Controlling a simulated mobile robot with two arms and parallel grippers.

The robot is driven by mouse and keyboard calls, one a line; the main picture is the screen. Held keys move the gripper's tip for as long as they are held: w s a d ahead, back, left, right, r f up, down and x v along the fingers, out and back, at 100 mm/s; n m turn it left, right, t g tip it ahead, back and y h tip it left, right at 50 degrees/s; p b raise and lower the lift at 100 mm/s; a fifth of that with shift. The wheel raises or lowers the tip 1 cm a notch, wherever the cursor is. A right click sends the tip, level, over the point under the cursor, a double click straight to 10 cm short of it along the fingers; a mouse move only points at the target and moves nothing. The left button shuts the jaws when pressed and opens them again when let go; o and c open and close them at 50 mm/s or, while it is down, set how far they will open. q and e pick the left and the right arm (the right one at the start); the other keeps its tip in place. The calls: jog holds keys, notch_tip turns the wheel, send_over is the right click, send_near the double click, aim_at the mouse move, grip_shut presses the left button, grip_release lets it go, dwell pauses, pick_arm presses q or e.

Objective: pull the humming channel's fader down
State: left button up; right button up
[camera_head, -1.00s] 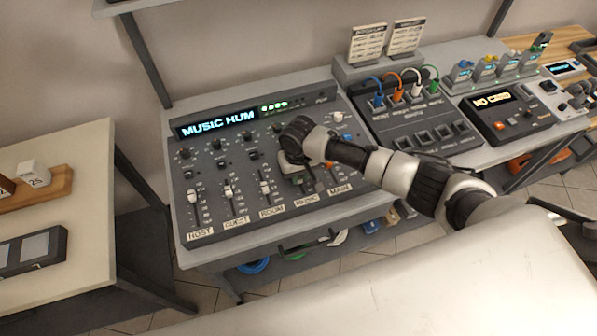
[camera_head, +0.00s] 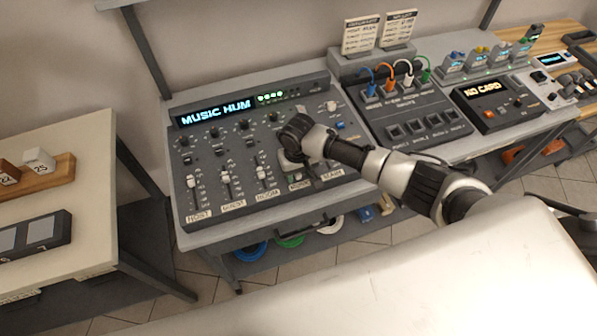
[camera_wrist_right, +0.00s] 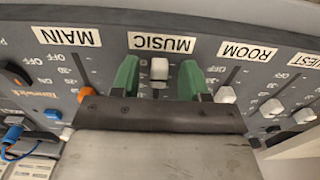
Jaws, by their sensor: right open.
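The mixer (camera_head: 222,160) has a lit display (camera_head: 216,113) reading "MUSIC HUM". In the right wrist view, the MUSIC label (camera_wrist_right: 162,43) marks a channel with a pale fader cap (camera_wrist_right: 158,69). This cap is nearer its label than the ROOM fader cap (camera_wrist_right: 225,95) is to its own. My right gripper (camera_wrist_right: 160,78) is open, its green fingers on either side of the MUSIC cap with gaps visible. In the head view my right gripper (camera_head: 291,165) is low over the panel and hides the MUSIC fader. My left gripper is not in view.
HOST (camera_head: 192,181) and GUEST (camera_head: 226,178) faders are to the left in the head view. In the wrist view an orange MAIN fader cap (camera_wrist_right: 86,94) is beside my gripper. A patch box (camera_head: 412,112) with coloured cables stands right of the mixer.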

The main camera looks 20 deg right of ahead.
notch_tip(320, 180, up, 10)
jog(key=b, duration=0.1)
jog(key=shift+r, duration=0.15)
